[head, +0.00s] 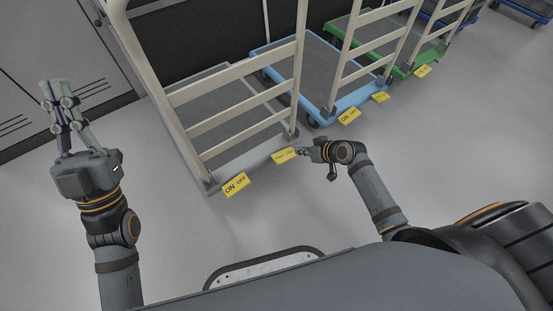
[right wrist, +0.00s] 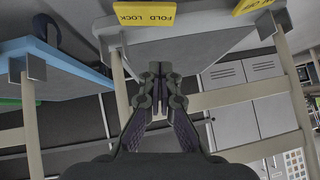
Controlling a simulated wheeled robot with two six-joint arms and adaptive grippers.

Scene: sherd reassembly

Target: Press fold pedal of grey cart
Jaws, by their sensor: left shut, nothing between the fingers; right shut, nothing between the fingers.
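The grey cart (head: 225,95) stands on the floor with its cream upright handle frame on the near end. Its yellow fold pedal (head: 285,155) sticks out at the right of that end; in the right wrist view the pedal (right wrist: 145,13) appears upside down, reading FOLD LOCK. A yellow ON OFF pedal (head: 235,184) is at the left; its edge shows in the right wrist view (right wrist: 255,5). My right gripper (head: 300,150) is shut and empty, just right of the fold pedal; I cannot tell whether they touch. My left gripper (head: 57,88) is shut and empty, away from the cart.
A blue cart (head: 320,75) stands close on the right, with its own yellow pedal (head: 349,117) near my right gripper. A green cart (head: 405,62) and further blue ones stand beyond. Grey cabinets (head: 60,60) are at the left. Floor in front of the carts is clear.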

